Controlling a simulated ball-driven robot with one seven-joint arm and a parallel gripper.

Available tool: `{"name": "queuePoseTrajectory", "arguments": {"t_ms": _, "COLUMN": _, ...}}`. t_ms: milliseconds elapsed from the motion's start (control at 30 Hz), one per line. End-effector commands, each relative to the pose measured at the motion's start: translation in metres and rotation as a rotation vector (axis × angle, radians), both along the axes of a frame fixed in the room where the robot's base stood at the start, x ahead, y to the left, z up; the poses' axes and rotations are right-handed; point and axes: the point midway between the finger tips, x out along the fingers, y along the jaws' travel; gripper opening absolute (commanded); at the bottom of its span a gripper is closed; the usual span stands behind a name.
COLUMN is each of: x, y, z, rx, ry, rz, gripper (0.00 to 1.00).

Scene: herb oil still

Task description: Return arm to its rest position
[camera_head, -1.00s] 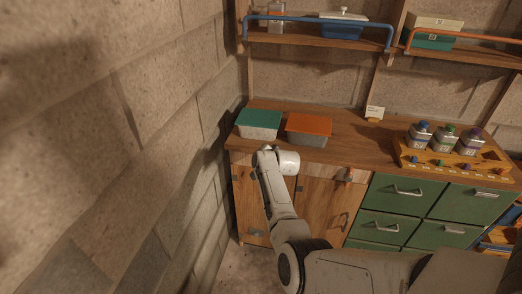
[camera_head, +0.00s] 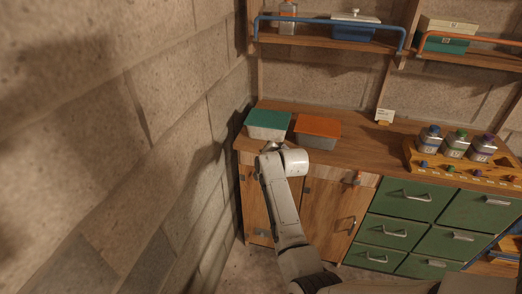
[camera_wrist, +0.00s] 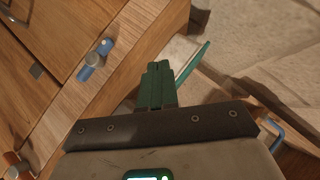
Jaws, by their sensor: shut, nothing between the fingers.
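My arm (camera_head: 282,207) reaches up from the bottom of the head view, its end in front of the counter's left part. In the wrist view my gripper (camera_wrist: 158,85) shows as two dark green fingers pressed together, with nothing between them. In the head view the fingers are mostly hidden by the wrist. A tub with a green lid (camera_head: 269,118) and a tub with an orange lid (camera_head: 318,126) stand on the counter just beyond the arm's end. A thin teal strip (camera_wrist: 192,64) lies beside the fingers in the wrist view; I cannot tell what it is.
A block wall (camera_head: 130,130) rises close on the left. The wooden counter (camera_head: 355,137) has cabinet doors and green drawers (camera_head: 408,200) below. Several capped bottles stand at a wooden rack (camera_head: 470,172) on the right. Railed shelves (camera_head: 330,38) hang above. The counter's middle is mostly clear.

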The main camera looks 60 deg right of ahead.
Motion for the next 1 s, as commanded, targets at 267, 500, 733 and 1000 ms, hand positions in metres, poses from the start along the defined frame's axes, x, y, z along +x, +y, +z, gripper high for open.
{"name": "queuePoseTrajectory", "arguments": {"t_ms": 267, "x": 0.000, "y": 0.000, "z": 0.000, "rx": 0.000, "ry": 0.000, "rz": 0.000, "gripper": 0.00}}
{"name": "queuePoseTrajectory", "arguments": {"t_ms": 500, "x": -0.021, "y": 0.037, "z": -0.022, "rx": -0.046, "ry": 0.144, "rz": 0.115, "gripper": 0.00}}
{"name": "queuePoseTrajectory", "arguments": {"t_ms": 733, "x": -0.095, "y": 0.146, "z": -0.069, "rx": -0.148, "ry": 0.515, "rz": 0.480, "gripper": 0.00}}
{"name": "queuePoseTrajectory", "arguments": {"t_ms": 1000, "x": -0.219, "y": 0.273, "z": -0.094, "rx": -0.214, "ry": 0.880, "rz": 0.982, "gripper": 0.00}}
